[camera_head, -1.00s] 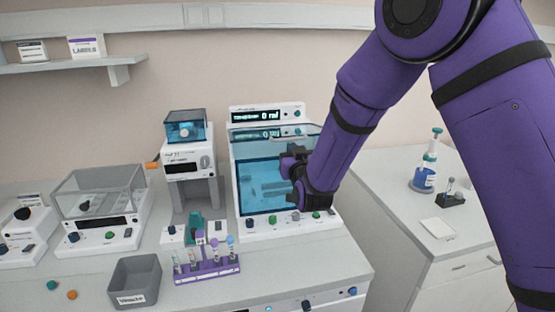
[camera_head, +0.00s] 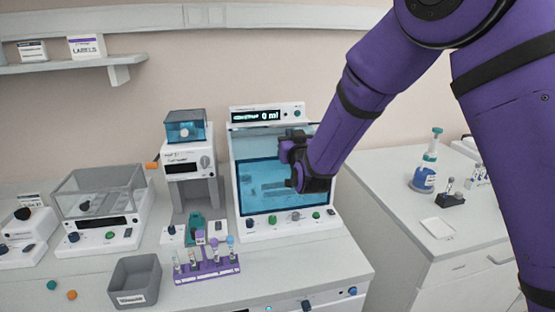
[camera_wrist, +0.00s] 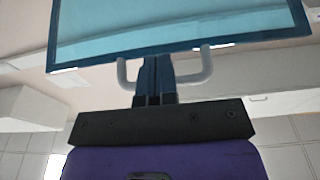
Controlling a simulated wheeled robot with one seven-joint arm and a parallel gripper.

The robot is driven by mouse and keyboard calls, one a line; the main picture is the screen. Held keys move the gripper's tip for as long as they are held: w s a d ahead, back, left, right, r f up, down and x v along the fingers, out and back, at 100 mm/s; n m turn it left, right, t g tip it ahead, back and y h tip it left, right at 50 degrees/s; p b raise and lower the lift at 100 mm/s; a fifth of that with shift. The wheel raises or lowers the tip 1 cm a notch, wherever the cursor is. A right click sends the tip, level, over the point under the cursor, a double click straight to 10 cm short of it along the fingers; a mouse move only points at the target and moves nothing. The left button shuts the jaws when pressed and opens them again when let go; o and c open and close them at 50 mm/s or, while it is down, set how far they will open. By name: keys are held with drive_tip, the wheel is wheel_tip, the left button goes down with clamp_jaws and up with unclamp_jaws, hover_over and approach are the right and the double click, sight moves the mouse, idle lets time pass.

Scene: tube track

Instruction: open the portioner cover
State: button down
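The portioner (camera_head: 285,228) is the white machine at the centre of the counter in the head view, with a blue window and a display reading 0 ml. Its see-through blue cover (camera_head: 262,183) is partly hidden by my gripper (camera_head: 290,165), which is at its front right. In the wrist view the dark-framed cover (camera_wrist: 180,35) fills the top. Its grey U-shaped handle (camera_wrist: 205,68) sticks out from the frame edge. My gripper's dark fingers (camera_wrist: 154,82) are close together across the middle of the handle and look shut on it. How far the cover is tilted is hard to tell.
A purple tube rack (camera_head: 208,266) and a grey bin (camera_head: 136,282) stand in front on the counter. A white device with a blue top (camera_head: 188,165) is close on the left. A side counter (camera_head: 400,215) with a blue bottle (camera_head: 425,178) is at the right.

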drive_tip(key=shift+w+a+r, duration=0.1)
drive_tip(key=shift+w+r, duration=0.15)
drive_tip(key=shift+r, duration=0.35)
drive_tip(key=shift+w+a+r, duration=0.1)
drive_tip(key=shift+w+r, duration=0.15)
drive_tip(key=shift+r, duration=0.3)
drive_tip(key=shift+w+r, duration=0.25)
drive_tip(key=shift+r, duration=0.35)
drive_tip(key=shift+w, duration=0.1)
drive_tip(key=shift+r+x, duration=0.15)
drive_tip(key=shift+x, duration=0.75)
drive_tip(key=shift+r+x, duration=0.15)
drive_tip(key=shift+x, duration=0.75)
drive_tip(key=shift+w+a+f, duration=0.1)
drive_tip(key=shift+w+a, duration=0.05)
drive_tip(key=shift+w, duration=0.35)
drive_tip(key=shift+w+a, duration=0.15)
drive_tip(key=shift+w, duration=0.55)
drive_tip(key=shift+w+a+r, duration=0.15)
drive_tip(key=shift+w+r, duration=0.1)
drive_tip(key=shift+w, duration=0.15)
drive_tip(key=shift+w+a+r, duration=0.15)
drive_tip(key=shift+w+r, duration=0.1)
drive_tip(key=shift+w, duration=0.3)
